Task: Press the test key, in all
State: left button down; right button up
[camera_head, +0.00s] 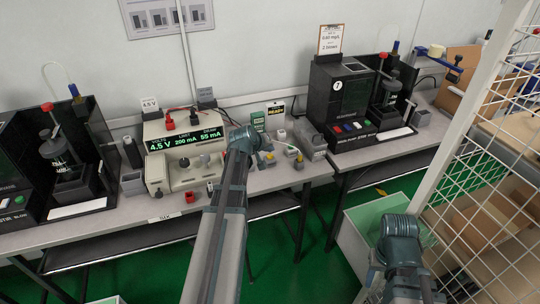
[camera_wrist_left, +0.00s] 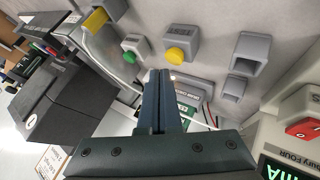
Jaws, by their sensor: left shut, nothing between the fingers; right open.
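A power supply (camera_head: 182,142) reading 4.5 V stands left of my left arm. A black test station (camera_head: 345,105) stands to the right, another (camera_head: 60,160) at far left. Empty grey holders (camera_wrist_left: 250,52) sit near the fingers. A white wire cage (camera_head: 470,130) borders the right side.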

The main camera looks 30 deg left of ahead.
aim_at(269, 158)
pick_arm(q)
jog(key=shift+r+p, duration=2.55)
jog(key=shift+r, duration=0.05)
jog(key=shift+f, duration=0.1)
jog(key=s+d+f+m+g+h+p, duration=0.1)
jog(key=s+d+m+g, duration=0.2)
jog(key=d, duration=0.9)
jog(key=s+d+f+m+g+h+p, duration=0.1)
jog(key=s+d+m+g+p, duration=0.3)
jog(key=d, duration=0.7)
jog(key=s+d+m+g+y, duration=0.1)
jog(key=s+d+m, duration=0.2)
jog(key=s+d, duration=0.4)
jog(key=s+d+r+m+g+y, duration=0.1)
jog(key=s+d, duration=0.5)
jog(key=s, duration=0.6)
jog(key=shift+s+d+m+g+y+p, duration=0.15)
jog(key=shift+d+m+g+y+p, duration=0.2)
jog(key=shift+m+y, duration=0.45)
